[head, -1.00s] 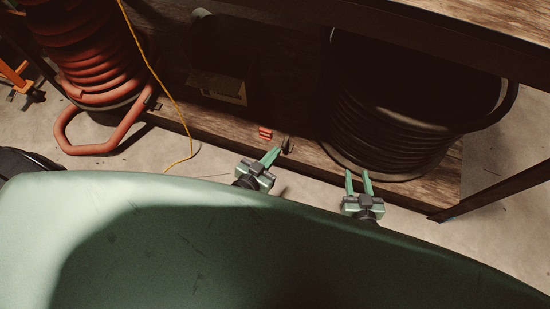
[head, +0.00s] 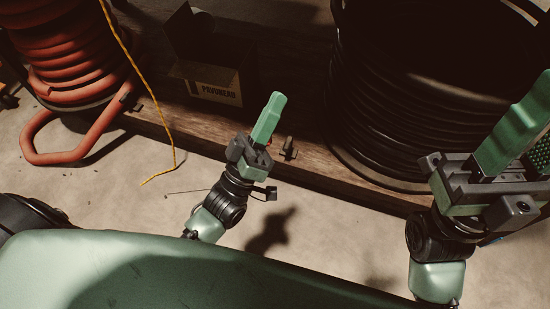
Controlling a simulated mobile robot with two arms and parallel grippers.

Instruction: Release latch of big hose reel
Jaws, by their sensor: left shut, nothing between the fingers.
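The big hose reel (head: 365,110) shows as a large coil of black hose on the low wooden shelf at right. A small dark upright latch-like part (head: 288,147) stands at the shelf's front edge, left of the reel. My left gripper (head: 276,98) is shut and empty, its green fingers pointing up and away just left of that part, with a small gap in the picture. Whether they touch cannot be told. My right gripper (head: 532,112) is at the right edge, large and close, with its fingers apart and nothing seen between them. It hides part of the reel's right side.
A red hose coil (head: 75,65) stands at left, with a yellow cord (head: 150,90) hanging beside it. An open cardboard box (head: 207,82) sits on the wooden shelf (head: 315,165).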

